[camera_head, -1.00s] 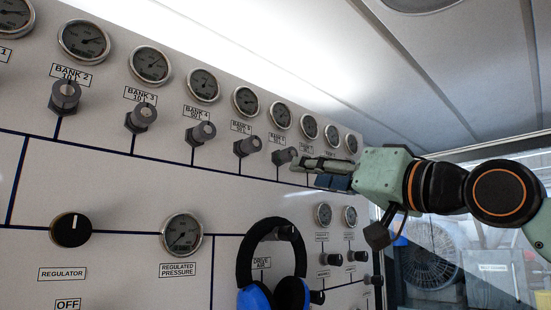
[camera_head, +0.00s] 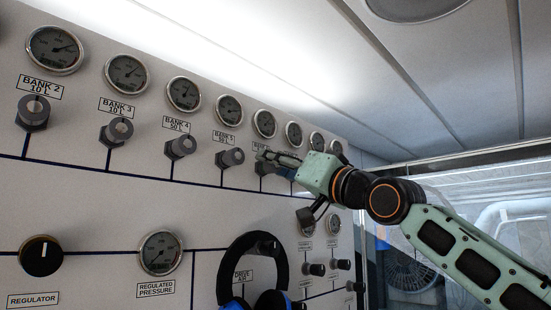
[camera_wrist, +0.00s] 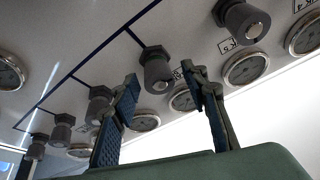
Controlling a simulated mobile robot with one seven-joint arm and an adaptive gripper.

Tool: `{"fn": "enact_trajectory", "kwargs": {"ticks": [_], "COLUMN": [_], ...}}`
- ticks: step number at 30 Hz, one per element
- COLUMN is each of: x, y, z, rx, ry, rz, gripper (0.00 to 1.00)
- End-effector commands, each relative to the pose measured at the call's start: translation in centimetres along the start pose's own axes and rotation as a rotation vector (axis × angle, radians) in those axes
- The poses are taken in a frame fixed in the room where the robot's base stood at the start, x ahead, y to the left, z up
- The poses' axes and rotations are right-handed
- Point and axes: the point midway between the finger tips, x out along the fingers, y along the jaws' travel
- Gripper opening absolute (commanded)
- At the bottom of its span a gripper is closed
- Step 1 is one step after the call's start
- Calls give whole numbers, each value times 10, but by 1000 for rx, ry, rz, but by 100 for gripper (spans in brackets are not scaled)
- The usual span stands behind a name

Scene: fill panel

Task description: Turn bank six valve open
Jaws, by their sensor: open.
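The bank six valve (camera_head: 263,169) is a dark grey knob in the upper row of the panel, just right of the bank 5 valve (camera_head: 230,158). My gripper (camera_head: 268,156) partly covers it in the head view, along with part of its label. In the wrist view the open fingers (camera_wrist: 163,82) point up at the panel, and the bank six valve (camera_wrist: 157,72) shows between them. Nothing is held. I cannot tell whether a finger touches the knob. The label beside it is mostly hidden by the right finger.
Gauges run above the valves, including the bank 5 gauge (camera_head: 229,109). Neighbouring valves stand out on both sides; one is close by the left finger in the wrist view (camera_wrist: 100,104). Headphones (camera_head: 252,262) hang below, and a regulator knob (camera_head: 41,256) is at lower left.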

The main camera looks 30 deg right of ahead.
Motion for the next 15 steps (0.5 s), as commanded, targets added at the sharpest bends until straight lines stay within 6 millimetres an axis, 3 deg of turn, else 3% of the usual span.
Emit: {"fn": "enact_trajectory", "kwargs": {"ticks": [10, 15], "x": [4, 4], "y": [0, 0], "z": [0, 0], "rx": [0, 0], "ry": [0, 0], "rz": [0, 0], "gripper": [41, 22]}}
